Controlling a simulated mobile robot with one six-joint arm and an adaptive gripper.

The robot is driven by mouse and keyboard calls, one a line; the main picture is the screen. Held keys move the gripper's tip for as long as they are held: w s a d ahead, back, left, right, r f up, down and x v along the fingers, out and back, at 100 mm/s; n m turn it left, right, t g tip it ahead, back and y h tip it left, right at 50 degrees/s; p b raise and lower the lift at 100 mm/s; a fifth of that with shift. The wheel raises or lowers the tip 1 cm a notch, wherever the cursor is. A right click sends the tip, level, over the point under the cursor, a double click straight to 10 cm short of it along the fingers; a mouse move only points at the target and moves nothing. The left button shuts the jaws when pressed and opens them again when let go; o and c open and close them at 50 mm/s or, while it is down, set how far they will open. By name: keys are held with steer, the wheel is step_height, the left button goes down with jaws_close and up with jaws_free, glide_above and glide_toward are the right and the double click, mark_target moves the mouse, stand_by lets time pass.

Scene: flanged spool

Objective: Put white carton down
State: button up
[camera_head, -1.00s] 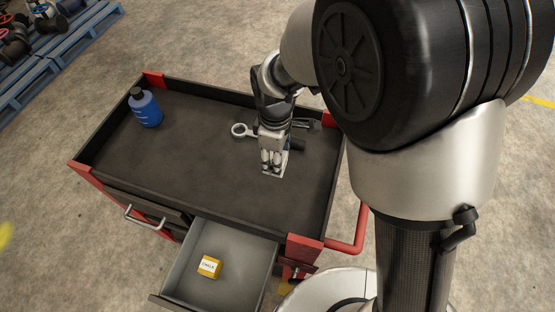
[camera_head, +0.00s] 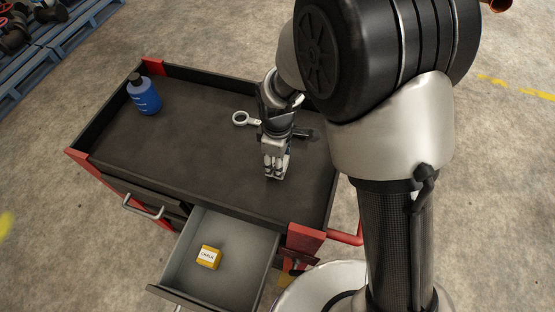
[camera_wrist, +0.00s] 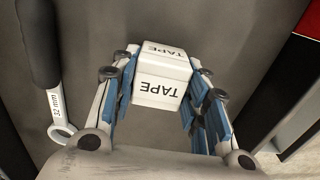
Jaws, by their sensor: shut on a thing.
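The white carton (camera_wrist: 162,84), lettered TAPE, is between the blue-padded fingers of my gripper (camera_wrist: 160,95) in the wrist view. My gripper is shut on it. In the head view my gripper (camera_head: 275,172) points down over the right part of the cart's dark top tray (camera_head: 190,150), and the carton is mostly hidden by the fingers there. The carton is at or just above the tray surface; I cannot tell whether it touches.
A blue bottle (camera_head: 144,96) stands at the tray's far left. A ring-ended wrench (camera_head: 241,118) lies behind my gripper; its 32 mm marking (camera_wrist: 56,105) shows in the wrist view. The open drawer (camera_head: 237,278) holds a yellow box (camera_head: 208,257). The tray's middle is clear.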

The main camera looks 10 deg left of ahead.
steer(key=o, duration=1.3)
steer(key=shift+c, duration=0.2)
step_height(320, 180, up, 12)
steer(key=p, duration=0.3)
steer(key=shift+r+p, duration=0.15)
steer(key=shift+p, duration=0.2)
